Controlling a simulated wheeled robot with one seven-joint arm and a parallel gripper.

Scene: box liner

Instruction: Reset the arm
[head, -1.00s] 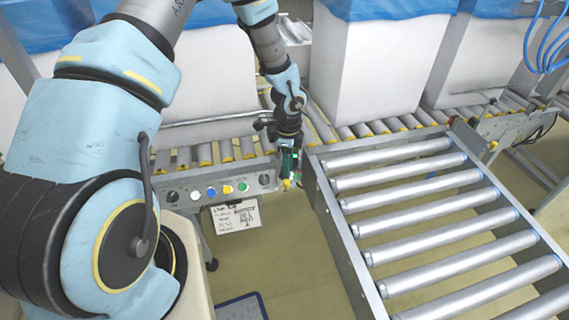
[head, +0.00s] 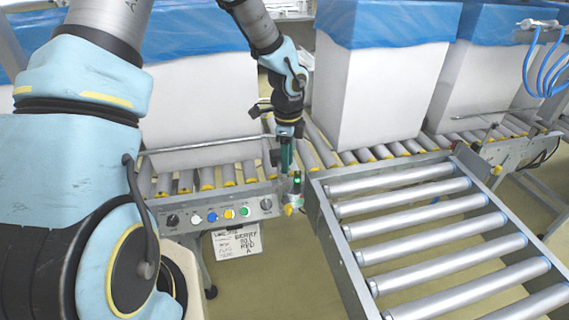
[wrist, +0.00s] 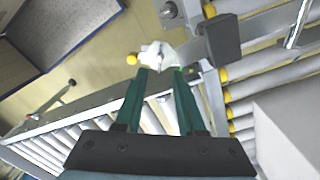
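My arm reaches from the left of the head view, with my gripper (head: 286,168) pointing down in front of the roller conveyor, just right of the button panel. In the wrist view my gripper (wrist: 160,82) shows two green fingers with a clear gap between them. Nothing is seen held between the fingers. A small fitting with a yellow tip (head: 289,208) and a green light lies just below and beyond the fingertips; I cannot tell whether they touch it.
A button panel (head: 190,217) with a hanging paper label (head: 237,243) is at left. A roller conveyor section (head: 425,212) fills the right. White boxes with blue liners (head: 375,95) stand behind on rollers. A blue-grey mat (wrist: 75,28) lies on the floor.

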